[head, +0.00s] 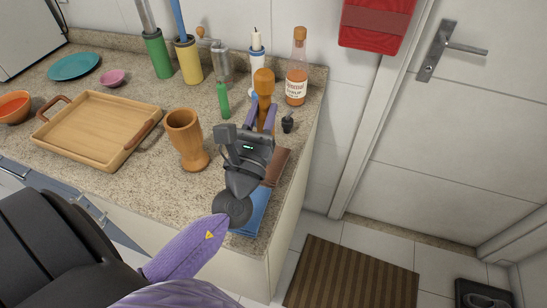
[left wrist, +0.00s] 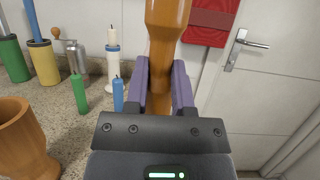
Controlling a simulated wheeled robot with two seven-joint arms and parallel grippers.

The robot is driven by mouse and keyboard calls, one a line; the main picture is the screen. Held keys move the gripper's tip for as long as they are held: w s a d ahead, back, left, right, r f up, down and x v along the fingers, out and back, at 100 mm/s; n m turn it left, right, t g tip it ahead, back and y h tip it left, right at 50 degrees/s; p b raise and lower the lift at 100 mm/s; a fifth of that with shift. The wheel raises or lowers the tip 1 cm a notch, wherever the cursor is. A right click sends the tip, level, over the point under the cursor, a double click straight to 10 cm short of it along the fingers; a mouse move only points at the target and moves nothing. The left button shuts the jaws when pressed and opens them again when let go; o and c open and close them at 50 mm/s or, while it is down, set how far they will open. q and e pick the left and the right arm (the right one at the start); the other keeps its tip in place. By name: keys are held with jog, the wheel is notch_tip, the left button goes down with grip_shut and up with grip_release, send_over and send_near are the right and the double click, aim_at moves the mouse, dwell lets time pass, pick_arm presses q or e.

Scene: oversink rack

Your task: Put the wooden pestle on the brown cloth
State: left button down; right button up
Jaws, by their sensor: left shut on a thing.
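The wooden pestle (head: 263,85) is upright between the fingers of my left gripper (head: 261,117), which is shut on it. In the left wrist view the pestle (left wrist: 166,20) rises between the purple fingertips of the left gripper (left wrist: 161,80). Its lower end is hidden by the gripper. The brown cloth (head: 280,163) lies at the right end of the counter, partly hidden by the gripper, just behind a blue cloth (head: 256,216). The gripper is above the brown cloth's left side; I cannot tell the pestle's exact height. My right gripper is not in view.
A wooden mortar (head: 186,140) stands left of the gripper. A green candle (head: 223,100), a small dark item (head: 287,123) and a syrup bottle (head: 297,72) stand nearby. A wooden tray (head: 98,126) is farther left. The counter's right edge is close to the cloths.

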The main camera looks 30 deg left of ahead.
pick_arm(q)
notch_tip(320, 180, down, 10)
jog(key=b, duration=0.4)
jog(key=shift+a+r, duration=0.1)
jog(key=shift+r, duration=0.25)
jog(key=shift+f, duration=0.15)
jog(key=shift+c, duration=2.4)
grip_release()
jog(key=shift+s, duration=0.1)
jog(key=b+v, duration=0.1)
jog(key=v, duration=0.4)
jog(key=shift+s, duration=0.15)
jog(key=s+d, duration=0.3)
jog(key=s, duration=0.8)
jog(key=shift+d, duration=0.2)
